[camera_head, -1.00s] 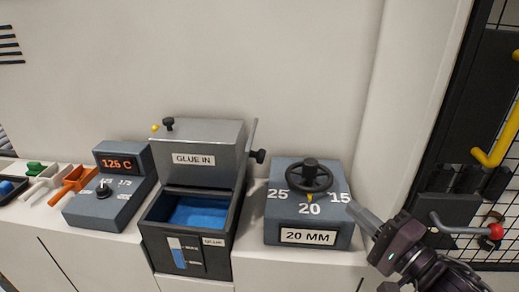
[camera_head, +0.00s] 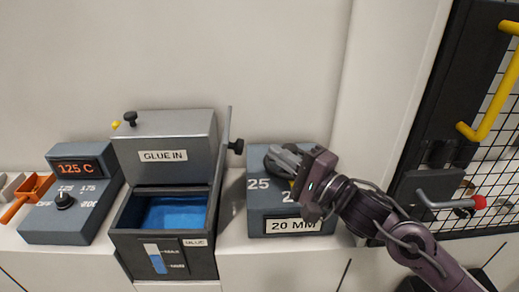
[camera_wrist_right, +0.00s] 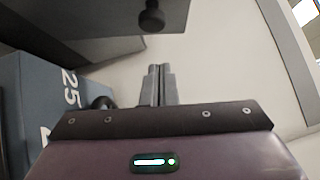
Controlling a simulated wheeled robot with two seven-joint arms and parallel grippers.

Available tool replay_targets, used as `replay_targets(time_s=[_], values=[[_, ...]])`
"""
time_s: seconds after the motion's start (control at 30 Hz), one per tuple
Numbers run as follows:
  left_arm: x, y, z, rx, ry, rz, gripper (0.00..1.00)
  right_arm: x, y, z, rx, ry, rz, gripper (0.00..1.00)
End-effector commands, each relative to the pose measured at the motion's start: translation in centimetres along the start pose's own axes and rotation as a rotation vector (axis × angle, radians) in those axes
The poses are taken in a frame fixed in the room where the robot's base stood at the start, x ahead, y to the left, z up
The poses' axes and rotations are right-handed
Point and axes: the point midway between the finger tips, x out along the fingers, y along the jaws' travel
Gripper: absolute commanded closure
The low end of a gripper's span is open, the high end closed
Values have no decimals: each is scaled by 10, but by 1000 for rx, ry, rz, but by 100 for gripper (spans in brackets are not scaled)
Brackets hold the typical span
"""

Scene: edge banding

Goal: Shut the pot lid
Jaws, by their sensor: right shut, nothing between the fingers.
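The glue pot (camera_head: 122,243) is a dark box with blue contents, and its grey lid (camera_head: 165,127), labelled GLUE IN, stands raised at the back. A black knob (camera_head: 236,146) sticks out at the lid's right side, beyond an upright grey plate; a black knob also shows at the top of the right wrist view (camera_wrist_right: 152,18). My right gripper (camera_head: 277,160) is shut and empty, over the 20 MM dial box, to the right of the lid and apart from it. It also shows in the right wrist view (camera_wrist_right: 159,85), its fingers together below the knob. My left gripper is out of view.
A temperature box (camera_head: 55,232) reading 125 C stands to the left. A red-tipped lever (camera_head: 440,203) and mesh panel are at the right.

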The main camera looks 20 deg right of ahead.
Motion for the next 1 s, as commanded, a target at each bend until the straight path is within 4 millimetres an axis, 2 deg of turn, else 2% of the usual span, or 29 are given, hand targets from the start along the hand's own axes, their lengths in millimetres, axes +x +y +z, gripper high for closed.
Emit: replay_targets(time_s=[0.1,0.33,0.8,1.0], values=[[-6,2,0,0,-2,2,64,14,-3,10,0,-2,-2,100],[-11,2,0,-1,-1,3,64,29,-2,25,0,-1,-1,100],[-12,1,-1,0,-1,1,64,32,0,29,-1,0,1,100],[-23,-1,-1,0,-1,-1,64,37,-6,34,-18,-2,18,100]])
